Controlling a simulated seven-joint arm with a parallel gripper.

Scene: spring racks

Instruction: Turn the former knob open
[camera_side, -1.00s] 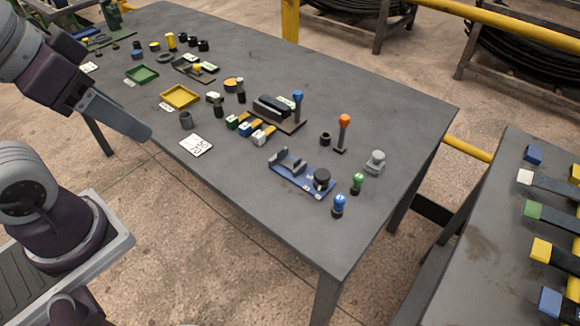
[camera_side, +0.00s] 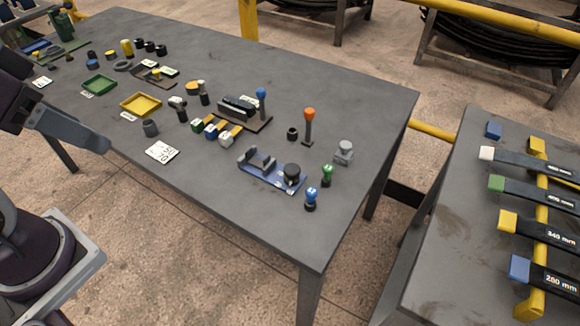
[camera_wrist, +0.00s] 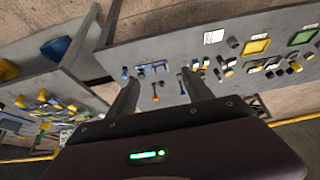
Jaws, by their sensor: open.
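In the side view a blue fixture (camera_side: 262,176) with grey upright blocks lies near the table's right front part. A round black knob (camera_side: 292,171) sits on its right end; I take this as the former and its knob. The knob's turn position is too small to read. The fixture also shows between my fingers in the wrist view (camera_wrist: 152,67), small and far off. My gripper (camera_wrist: 160,88) is open and empty, its two fingers apart. In the side view my gripper (camera_side: 85,136) is at the left, beyond the table's front edge and well away from the fixture.
Blue-topped (camera_side: 312,197) and green-topped (camera_side: 327,173) pieces stand right of the fixture. A tall orange-topped lever (camera_side: 309,122) and a blue-topped one (camera_side: 262,98) stand behind. A white card (camera_side: 163,152) lies at the front edge. A second table (camera_side: 432,215) holds labelled bars.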

